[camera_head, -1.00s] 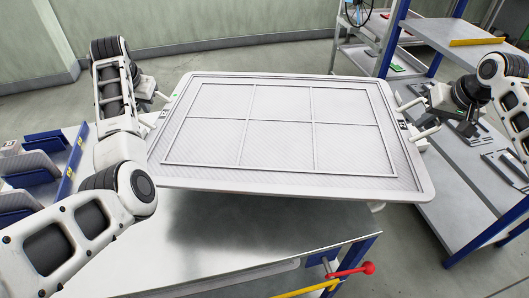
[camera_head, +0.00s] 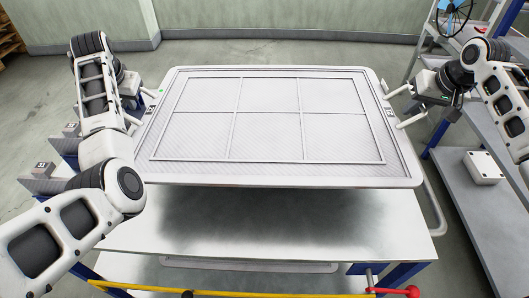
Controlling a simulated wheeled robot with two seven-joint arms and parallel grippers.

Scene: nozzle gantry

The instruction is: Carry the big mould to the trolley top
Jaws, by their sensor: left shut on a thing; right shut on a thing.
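The big mould (camera_head: 270,175) is a wide white tray with a raised rim and a thin frame of six panels. It is held up level in front of me, above a metal-topped trolley (camera_head: 250,238). A shadow lies on the metal top under it, with a gap between. My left gripper (camera_head: 150,97) is shut on the mould's left side; my arm partly hides it. My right gripper (camera_head: 398,104) is shut on the handle at the mould's right side. The far part of the trolley top is hidden under the mould.
A yellow bar (camera_head: 230,293) and a red knob (camera_head: 412,291) are at the trolley's front. A grey shelf rack (camera_head: 470,150) with a white box (camera_head: 484,167) stands close on the right. Racked parts (camera_head: 50,172) are at the left. Open floor lies behind.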

